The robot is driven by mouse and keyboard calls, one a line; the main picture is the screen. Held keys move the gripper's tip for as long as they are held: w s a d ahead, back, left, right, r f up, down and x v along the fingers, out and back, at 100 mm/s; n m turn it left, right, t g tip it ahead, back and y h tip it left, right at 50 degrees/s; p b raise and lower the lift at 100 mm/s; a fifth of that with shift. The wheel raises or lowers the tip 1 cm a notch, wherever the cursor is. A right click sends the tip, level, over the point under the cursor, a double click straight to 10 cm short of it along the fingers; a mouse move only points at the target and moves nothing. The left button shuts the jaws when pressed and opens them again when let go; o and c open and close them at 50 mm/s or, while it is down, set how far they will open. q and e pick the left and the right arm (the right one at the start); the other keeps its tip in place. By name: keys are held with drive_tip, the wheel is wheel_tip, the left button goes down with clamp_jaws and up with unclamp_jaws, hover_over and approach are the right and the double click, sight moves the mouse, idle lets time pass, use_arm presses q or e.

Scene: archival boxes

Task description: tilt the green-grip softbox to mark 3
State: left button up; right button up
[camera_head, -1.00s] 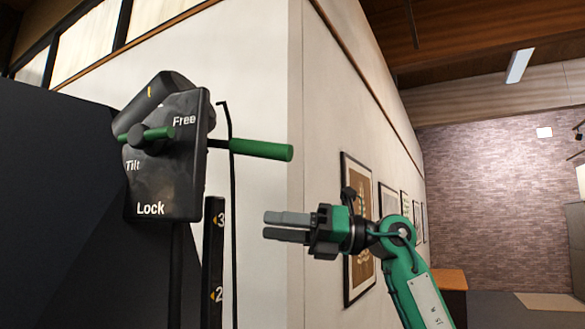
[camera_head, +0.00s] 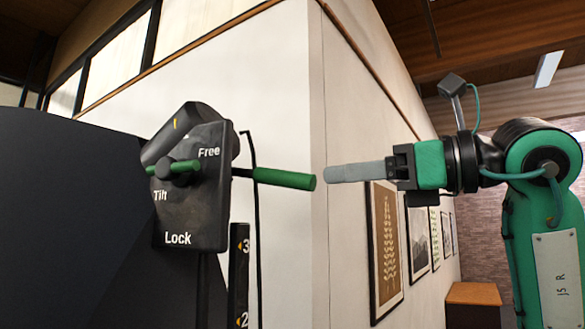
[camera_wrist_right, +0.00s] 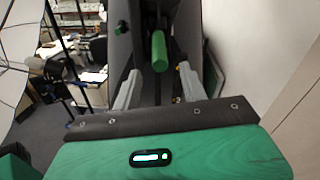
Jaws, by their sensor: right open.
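The softbox (camera_head: 70,200) is a large dark panel at the left of the head view. Its black tilt head (camera_head: 195,215) carries the words Free, Tilt and Lock, with a small green lock lever (camera_head: 172,168) lying roughly level on it. The green grip (camera_head: 284,179) sticks out to the right on a thin rod; it also shows in the right wrist view (camera_wrist_right: 159,50). A black scale (camera_head: 239,270) with marks 3 and 2 stands below. My right gripper (camera_head: 328,173) is open just right of the grip's end, apart from it. In the wrist view the grip lies between its fingers.
A white wall corner stands close behind the grip and gripper, with framed pictures (camera_head: 386,250) along it. The right wrist view shows a white umbrella (camera_wrist_right: 28,45) and a cluttered desk (camera_wrist_right: 90,75) at left.

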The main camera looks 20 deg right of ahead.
sight(293, 178)
drive_tip(key=p+x, duration=0.3)
drive_tip(key=x, duration=0.4)
drive_tip(key=shift+w+a+r, duration=0.1)
drive_tip(key=shift+w+a, duration=0.1)
drive_tip(key=shift+a, duration=0.05)
drive_tip(key=shift+w+a, duration=0.4)
drive_tip(key=shift+w, duration=0.05)
clamp_jaws()
drive_tip(key=shift+s, duration=0.1)
